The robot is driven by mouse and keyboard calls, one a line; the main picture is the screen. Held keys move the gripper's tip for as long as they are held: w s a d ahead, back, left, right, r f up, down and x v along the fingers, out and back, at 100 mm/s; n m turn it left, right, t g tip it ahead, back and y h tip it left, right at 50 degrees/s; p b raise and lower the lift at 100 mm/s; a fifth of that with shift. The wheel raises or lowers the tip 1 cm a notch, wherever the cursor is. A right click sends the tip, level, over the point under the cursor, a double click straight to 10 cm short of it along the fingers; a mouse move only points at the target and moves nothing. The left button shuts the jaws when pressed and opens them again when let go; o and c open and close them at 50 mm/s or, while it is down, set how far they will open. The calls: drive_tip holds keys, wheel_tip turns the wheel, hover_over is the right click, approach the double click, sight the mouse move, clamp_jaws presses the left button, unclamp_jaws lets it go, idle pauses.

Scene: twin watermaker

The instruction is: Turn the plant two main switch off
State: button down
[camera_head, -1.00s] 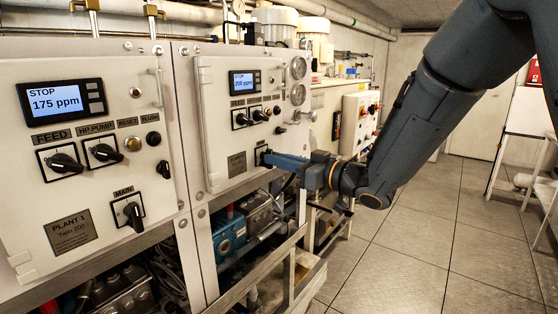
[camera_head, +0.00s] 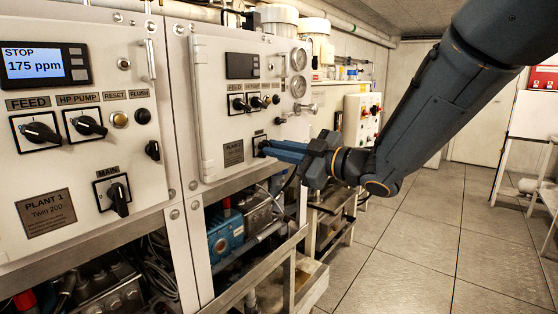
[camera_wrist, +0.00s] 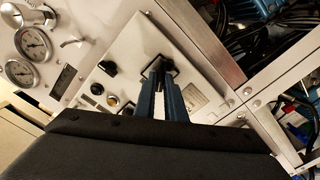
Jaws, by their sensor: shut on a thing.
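The plant two panel (camera_head: 215,90) is the second white cabinet front, to the right of the plant one panel. Its main switch sits low on the panel, mostly hidden behind my fingers in the head view; its dark square plate shows in the wrist view (camera_wrist: 172,70). My gripper (camera_head: 268,148) is shut on the switch's knob, with its blue fingers (camera_wrist: 160,82) pointing at the panel. The knob's exact angle is hidden between the fingers. The plant two display (camera_head: 242,66) is dark and blank.
The plant one panel (camera_head: 75,140) on the left has a lit display reading STOP, 175 ppm, and its own main switch (camera_head: 117,196). Pressure gauges (camera_head: 298,87) stand above my gripper. A metal frame and pumps lie below. The floor to the right is clear.

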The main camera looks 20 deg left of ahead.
drive_tip(key=n+b, duration=1)
drive_tip(key=b, duration=0.1)
drive_tip(key=shift+f+n+b, duration=0.1)
drive_tip(key=shift+n+b, duration=0.2)
drive_tip(key=shift+b, duration=0.05)
drive_tip(key=shift+s+n, duration=0.1)
drive_tip(key=shift+n, duration=0.2)
drive_tip(key=c, duration=1.8)
unclamp_jaws()
drive_tip(key=v, duration=0.7)
drive_tip(key=shift+s+d, duration=0.15)
drive_tip(key=shift+d, duration=0.25)
